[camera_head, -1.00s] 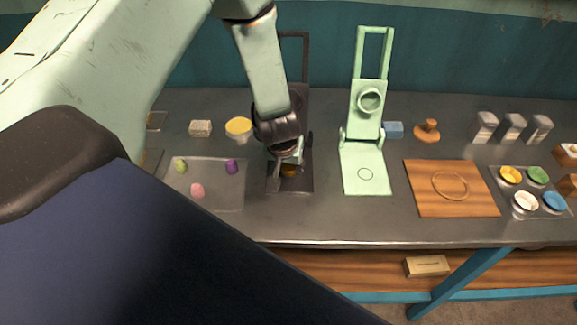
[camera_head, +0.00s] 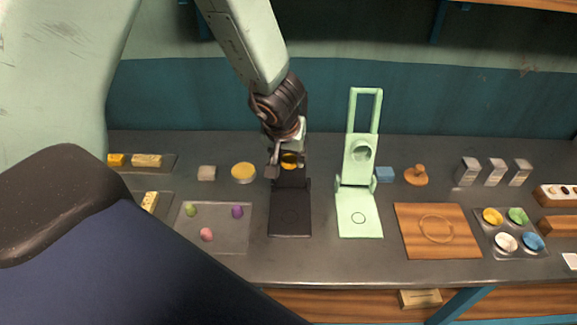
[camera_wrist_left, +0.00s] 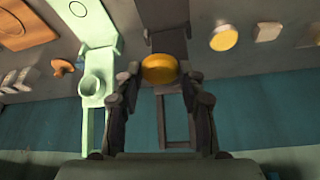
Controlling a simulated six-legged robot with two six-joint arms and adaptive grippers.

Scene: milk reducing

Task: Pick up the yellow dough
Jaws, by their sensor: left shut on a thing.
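My left gripper (camera_head: 287,165) is shut on the yellow dough (camera_head: 290,158), a round piece between the fingertips. In the left wrist view the dough (camera_wrist_left: 160,68) is a thick yellow disc between both fingers. The gripper holds it above the black press (camera_head: 290,222), in front of the press's raised upper part. The base plate of the black press is bare, with a faint circle on it. The arm and gripper hide part of the upper press. My right gripper is in neither view.
A green press (camera_head: 359,215) stands open to the right. A wooden board (camera_head: 462,246) and a tray of coloured cups (camera_head: 512,254) lie farther right. A tray (camera_head: 226,244) with small dough pieces lies to the left, and a yellow-topped tub (camera_head: 244,173) stands behind it.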

